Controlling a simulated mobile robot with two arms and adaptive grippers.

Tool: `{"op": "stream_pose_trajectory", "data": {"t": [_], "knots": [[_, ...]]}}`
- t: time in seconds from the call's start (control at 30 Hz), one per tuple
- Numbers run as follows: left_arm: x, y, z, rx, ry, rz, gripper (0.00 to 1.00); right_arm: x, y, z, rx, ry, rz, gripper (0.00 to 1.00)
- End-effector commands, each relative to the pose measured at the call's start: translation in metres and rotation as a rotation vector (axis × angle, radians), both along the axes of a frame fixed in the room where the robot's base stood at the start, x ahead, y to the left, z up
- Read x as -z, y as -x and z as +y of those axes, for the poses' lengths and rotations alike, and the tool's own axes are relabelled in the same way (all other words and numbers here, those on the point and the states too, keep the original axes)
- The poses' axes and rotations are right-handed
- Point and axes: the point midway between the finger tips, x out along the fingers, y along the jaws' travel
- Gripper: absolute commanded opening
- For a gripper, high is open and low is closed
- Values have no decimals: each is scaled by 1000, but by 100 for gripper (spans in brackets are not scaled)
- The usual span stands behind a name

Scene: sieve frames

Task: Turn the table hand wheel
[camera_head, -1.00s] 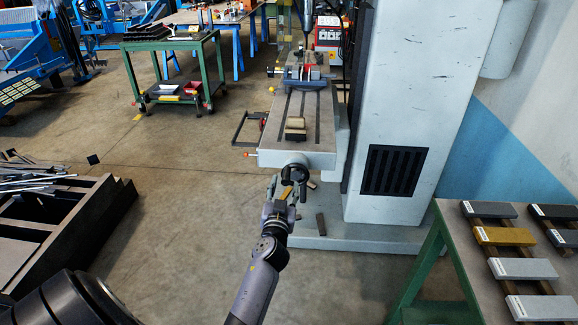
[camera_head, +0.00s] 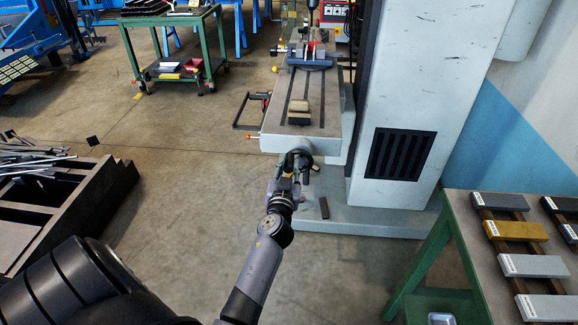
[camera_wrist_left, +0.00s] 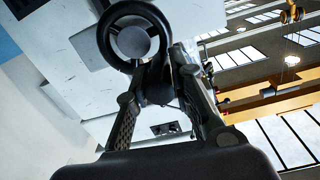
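The black hand wheel (camera_head: 298,158) sits on the near end of the grey machine table (camera_head: 328,146). My left gripper (camera_head: 292,180) is right at the wheel and overlaps its lower part in the head view. In the left wrist view the wheel's ring (camera_wrist_left: 106,38) shows above the fingers. The left gripper's two fingers (camera_wrist_left: 155,92) stand apart there, with a dark part of the wheel, perhaps its handle, between them. Whether they touch it cannot be told. My right gripper is not in view.
The white machine column (camera_head: 405,80) rises right of the table. A green bench (camera_head: 462,232) with several blocks stands at the lower right. A dark rack (camera_head: 75,205) of metal bars lies at the left. The floor between the rack and machine is clear.

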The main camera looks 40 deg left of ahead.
Motion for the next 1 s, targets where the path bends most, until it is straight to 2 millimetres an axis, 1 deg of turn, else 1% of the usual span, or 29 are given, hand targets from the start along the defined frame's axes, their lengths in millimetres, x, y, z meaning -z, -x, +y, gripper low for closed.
{"op": "stream_pose_trajectory", "data": {"t": [0.03,0.27,0.3,0.67,0.87,1.0], "knots": [[0,0,0,0,0,0,16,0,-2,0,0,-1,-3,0],[0,0,0,1,0,-1,1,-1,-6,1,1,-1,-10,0],[0,0,0,1,0,-1,0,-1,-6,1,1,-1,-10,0],[-1,-1,-1,2,-27,15,0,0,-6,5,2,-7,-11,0],[-4,-3,-5,4,-114,67,0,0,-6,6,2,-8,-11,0],[-5,-5,-8,4,-202,121,0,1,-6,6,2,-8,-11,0]]}}
